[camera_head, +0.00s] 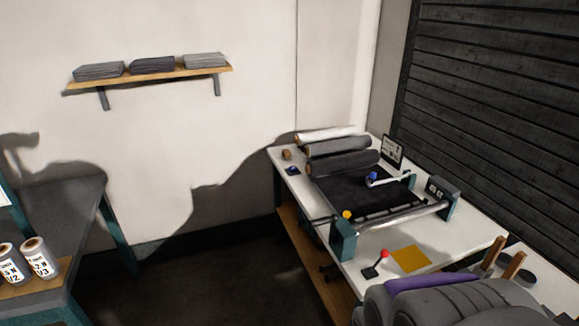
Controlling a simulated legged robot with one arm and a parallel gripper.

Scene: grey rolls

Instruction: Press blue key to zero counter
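A small dark box with a light digit display (435,189) stands on the right end of the roller machine on the white table; its digits are too small to read. A blue round knob (373,176) sits by a white bar over the machine's dark sheet. A small dark blue square piece (292,170) lies near the table's far left corner. I cannot tell which blue part is the key. My gripper is not in view.
The white table (470,243) carries several grey and white rolls (343,163), a yellow square (410,259), a red-knobbed lever (384,254) and a yellow knob (346,214). Bulky grey and purple shapes (440,296) fill the lower right. Dark floor (225,277) lies open between the tables.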

